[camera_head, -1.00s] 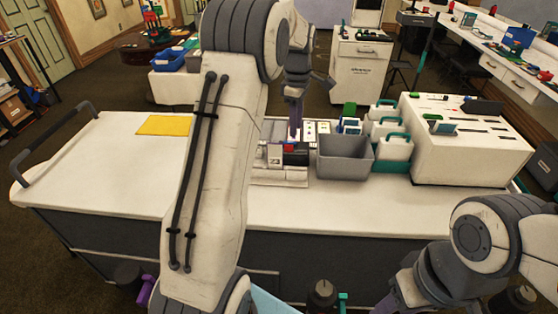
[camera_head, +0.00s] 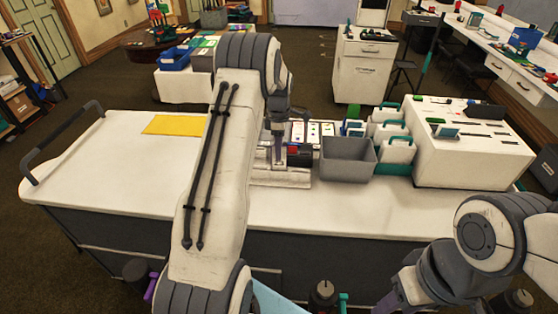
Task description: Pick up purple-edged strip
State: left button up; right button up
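My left gripper (camera_head: 278,148) points down at the small white-and-grey device (camera_head: 281,176) on the white table. Its fingers are small and partly lost against the device, so I cannot tell whether they are open or hold something. I cannot make out a purple-edged strip; several small pale cards (camera_head: 318,132) stand just right of the gripper, their edge colours too small to tell. My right gripper (camera_head: 392,303) is low at the lower right, partly cut off by the frame edge.
A grey open bin (camera_head: 346,160) stands right of the device. White containers with green handles (camera_head: 397,151) and a large white slotted box (camera_head: 470,150) are further right. A yellow sheet (camera_head: 174,125) lies at the left. The table's front right and left are clear.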

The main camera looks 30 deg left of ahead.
pick_arm(q)
jog(key=shift+f, duration=0.35)
grip_shut()
notch_tip(320, 180, up, 10)
jog(key=shift+r+b, duration=0.1)
jog(key=shift+b, duration=0.95)
